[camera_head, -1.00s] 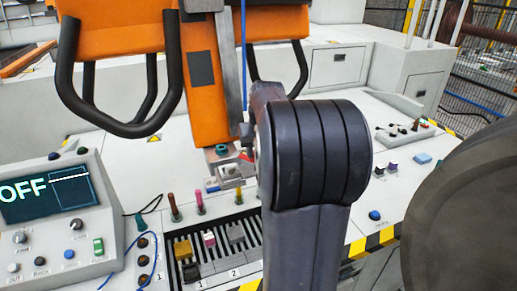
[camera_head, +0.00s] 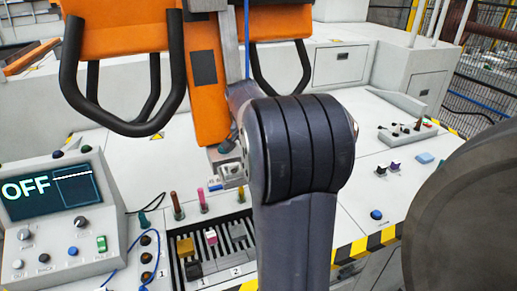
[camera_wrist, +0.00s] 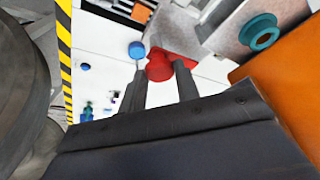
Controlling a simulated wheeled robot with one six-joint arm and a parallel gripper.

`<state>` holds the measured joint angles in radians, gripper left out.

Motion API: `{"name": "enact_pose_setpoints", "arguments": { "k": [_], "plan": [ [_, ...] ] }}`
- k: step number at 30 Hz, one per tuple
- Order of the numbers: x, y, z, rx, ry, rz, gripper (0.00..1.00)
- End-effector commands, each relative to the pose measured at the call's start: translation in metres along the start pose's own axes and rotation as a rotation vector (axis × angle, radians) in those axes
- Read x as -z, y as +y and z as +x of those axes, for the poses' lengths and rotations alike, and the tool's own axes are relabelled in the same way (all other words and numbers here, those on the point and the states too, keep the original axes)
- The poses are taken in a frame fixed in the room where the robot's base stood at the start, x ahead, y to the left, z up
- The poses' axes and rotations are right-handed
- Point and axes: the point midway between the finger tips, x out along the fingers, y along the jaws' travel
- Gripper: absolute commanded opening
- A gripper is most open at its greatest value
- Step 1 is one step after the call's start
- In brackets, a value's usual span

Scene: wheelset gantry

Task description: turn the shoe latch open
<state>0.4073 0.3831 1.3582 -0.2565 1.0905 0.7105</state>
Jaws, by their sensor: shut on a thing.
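The red shoe latch (camera_wrist: 163,62) shows in the wrist view, at the tips of my gripper's fingers. My gripper (camera_wrist: 160,76) is shut on it, with one dark finger on either side. Next to the latch is a grey metal block with a teal round fitting (camera_wrist: 261,33). In the head view, my own arm hides the gripper and the latch. A grey metal part (camera_head: 231,172) shows there just left of my arm, below the orange frame (camera_head: 205,100).
An orange frame with black looped handles (camera_head: 72,75) hangs over the white bench. A console (camera_head: 60,205) reading OFF stands at left. Coloured pegs (camera_head: 201,198) and a slotted rack (camera_head: 235,238) lie in front. Yellow-black tape (camera_head: 375,243) marks the bench edge.

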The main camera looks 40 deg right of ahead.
Motion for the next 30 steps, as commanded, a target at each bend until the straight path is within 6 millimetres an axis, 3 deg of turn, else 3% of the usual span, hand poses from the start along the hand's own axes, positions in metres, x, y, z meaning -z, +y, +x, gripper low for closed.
{"name": "enact_pose_setpoints", "arguments": {
  "k": [15,16,24,30],
  "plan": [
    [0.0007,-0.0008,-0.0009,-0.005,0.002,0.020,0.08],
    [0.0007,-0.0008,-0.0009,-0.005,0.002,0.020,0.31],
    [0.0003,-0.0005,-0.0004,-0.006,0.001,0.019,0.52],
    [0.0001,-0.0004,-0.0004,-0.007,0.000,0.018,0.52]
  ]
}}
